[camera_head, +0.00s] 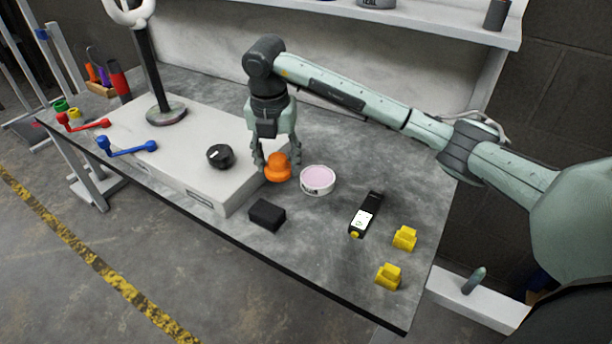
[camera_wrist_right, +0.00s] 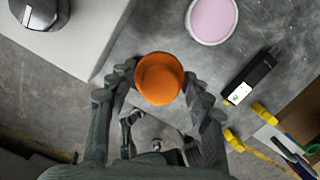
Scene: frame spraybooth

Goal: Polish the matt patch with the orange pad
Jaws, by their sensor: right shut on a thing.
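The orange pad (camera_head: 278,170) is a round, knobbed piece beside the right edge of the pale block and left of the pink-topped tub. My right gripper (camera_head: 277,158) points down and is shut on it. In the right wrist view the orange pad (camera_wrist_right: 159,78) sits between the two fingertips (camera_wrist_right: 160,92). I cannot tell whether its underside touches the bench. I cannot make out a distinct matt patch in either view. My left gripper is not in view.
The pale block (camera_head: 180,170) carries a black round piece (camera_head: 220,156). On the grey bench stand the pink-topped tub (camera_head: 317,180), a black block (camera_head: 267,215), a black device (camera_head: 365,213) and yellow pieces (camera_head: 405,238). Red (camera_head: 82,122) and blue (camera_head: 127,147) handles lie left. A shelf (camera_head: 420,27) runs behind.

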